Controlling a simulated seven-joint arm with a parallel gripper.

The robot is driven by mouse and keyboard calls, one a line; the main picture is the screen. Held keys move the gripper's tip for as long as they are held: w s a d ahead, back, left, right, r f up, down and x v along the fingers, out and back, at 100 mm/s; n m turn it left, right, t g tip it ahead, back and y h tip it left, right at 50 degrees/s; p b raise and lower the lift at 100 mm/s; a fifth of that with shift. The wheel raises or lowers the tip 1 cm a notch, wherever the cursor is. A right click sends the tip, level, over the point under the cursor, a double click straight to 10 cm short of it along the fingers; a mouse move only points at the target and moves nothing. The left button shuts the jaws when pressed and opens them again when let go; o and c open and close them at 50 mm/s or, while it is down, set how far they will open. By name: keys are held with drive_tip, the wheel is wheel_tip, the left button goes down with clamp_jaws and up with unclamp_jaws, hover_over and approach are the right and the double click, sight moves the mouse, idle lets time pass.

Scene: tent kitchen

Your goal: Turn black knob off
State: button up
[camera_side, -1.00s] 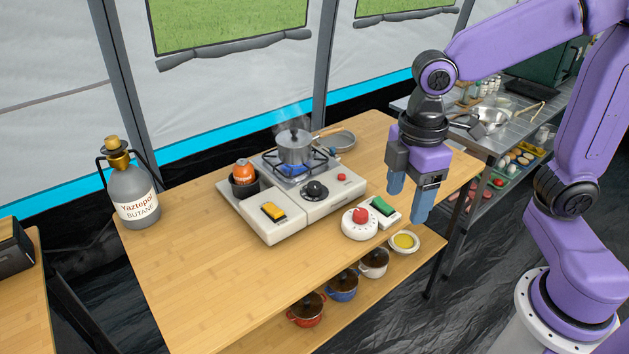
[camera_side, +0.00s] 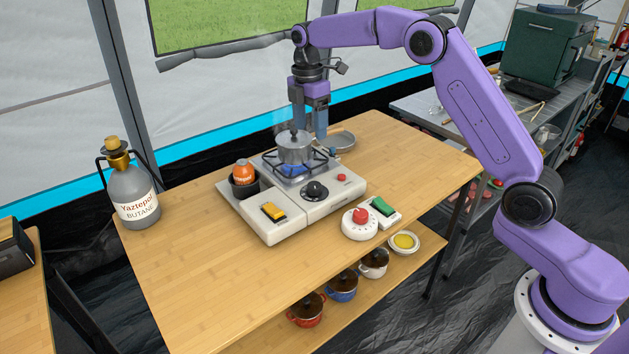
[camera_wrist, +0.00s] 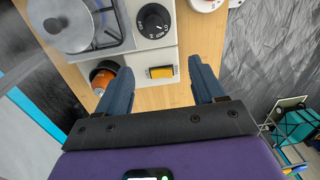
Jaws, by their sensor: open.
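The black knob (camera_side: 315,191) is on the front panel of the white camp stove (camera_side: 330,205). It also shows in the wrist view (camera_wrist: 154,21), with white marks around its dial. A steaming lidded pot (camera_side: 295,149) sits on the burner, with blue flame under it. My gripper (camera_side: 309,133) is open and empty, above and behind the pot in the side view. In the wrist view its fingers (camera_wrist: 162,88) are spread wide, with the yellow switch (camera_wrist: 160,72) in the gap between them and the knob beyond.
A butane bottle (camera_side: 134,190) stands at the left of the table. An orange canister (camera_side: 243,172) sits in the stove's left side. A dial with a red knob (camera_side: 360,222) and a green switch (camera_side: 382,206) are right of the stove. The front left tabletop (camera_side: 205,270) is clear.

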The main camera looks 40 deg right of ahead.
drive_tip(key=w+d, duration=0.1)
approach(315, 184)
wheel_tip(315, 184, down, 9)
drive_tip(key=shift+s+r, duration=0.1)
drive_tip(key=shift+s, duration=0.05)
idle(0.5)
drive_tip(key=c, duration=1.1)
